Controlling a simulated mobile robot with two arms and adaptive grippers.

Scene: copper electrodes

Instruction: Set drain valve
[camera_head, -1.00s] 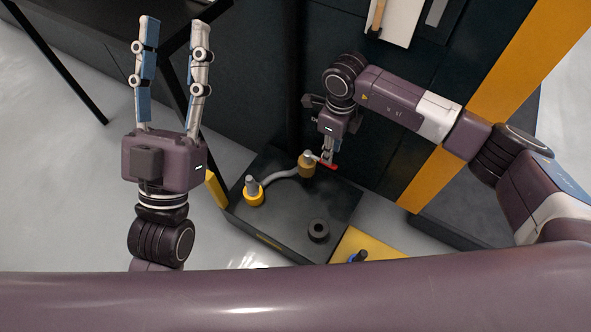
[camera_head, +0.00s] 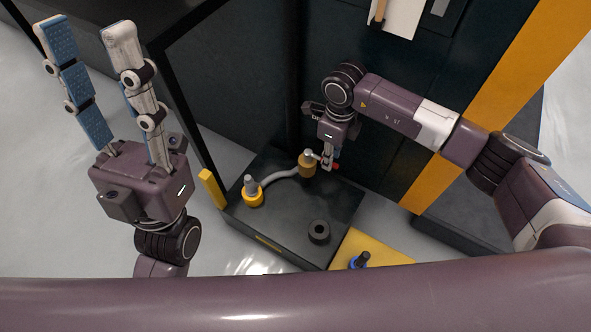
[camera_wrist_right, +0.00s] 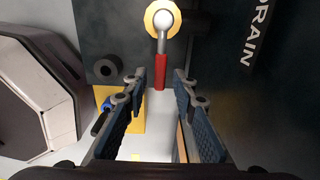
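The drain valve is a brass body (camera_head: 307,168) on the dark base, with a lever that has a red grip (camera_head: 334,167). In the right wrist view the lever's red grip (camera_wrist_right: 160,72) points toward my right gripper (camera_wrist_right: 160,82). The end of the grip lies between the fingertips, with a visible gap on each side. In the head view my right gripper (camera_head: 328,160) is at the lever and partly covers it. My left gripper (camera_head: 85,25) is open and empty, raised at the left with its fingers up, away from the valve.
The dark base (camera_head: 285,228) carries a grey hose (camera_head: 283,174), a yellow-collared fitting (camera_head: 252,192) and a black ring (camera_head: 319,232). A dark panel (camera_wrist_right: 250,90) marked DRAIN stands close on the right in the wrist view. A dark table frame (camera_head: 185,110) is near my left gripper.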

